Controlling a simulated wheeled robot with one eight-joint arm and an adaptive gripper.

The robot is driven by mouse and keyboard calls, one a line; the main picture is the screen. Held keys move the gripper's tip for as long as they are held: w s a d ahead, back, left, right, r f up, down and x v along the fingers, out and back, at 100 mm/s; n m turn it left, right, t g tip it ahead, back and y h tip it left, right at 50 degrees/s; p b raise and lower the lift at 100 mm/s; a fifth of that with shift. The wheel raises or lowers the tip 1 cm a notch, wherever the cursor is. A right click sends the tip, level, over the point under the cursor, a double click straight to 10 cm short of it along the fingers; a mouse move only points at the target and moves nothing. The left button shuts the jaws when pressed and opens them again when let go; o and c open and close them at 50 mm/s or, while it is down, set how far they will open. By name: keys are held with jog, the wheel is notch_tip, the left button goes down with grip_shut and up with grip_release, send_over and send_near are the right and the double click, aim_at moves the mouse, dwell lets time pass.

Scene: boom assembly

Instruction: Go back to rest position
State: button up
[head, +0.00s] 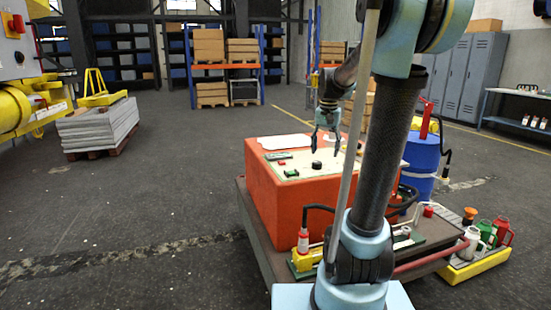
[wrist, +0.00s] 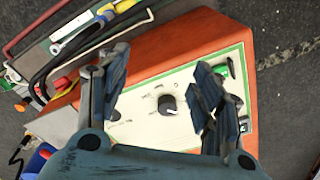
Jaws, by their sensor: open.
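My gripper (head: 325,141) is open and empty above the orange control box in the head view. In the wrist view my gripper (wrist: 158,100) shows its two fingers spread apart, with the box's panel below and between them. The orange box (head: 270,190) has a pale panel (head: 326,169) on top with a black knob (head: 316,165) and a green switch. The knob also shows in the wrist view (wrist: 167,103), between the fingers and apart from them. My arm hides the right part of the box in the head view.
The box stands on a low platform (head: 262,242). A blue barrel (head: 423,160) stands to its right. A yellow tray (head: 476,266) with red and green containers lies at the lower right. Stacked sheets (head: 97,127) sit at the left. The floor between is clear.

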jog(key=s+f+n, duration=0.1)
jog(key=s+f, duration=0.4)
jog(key=s, duration=0.4)
jog(key=s+f+n+t, duration=0.1)
jog(key=s+f, duration=0.4)
jog(key=s, duration=0.4)
jog(key=s+f+n, duration=0.2)
jog(key=s+f, duration=0.4)
jog(key=s, duration=0.3)
jog(key=shift+s+f, duration=0.1)
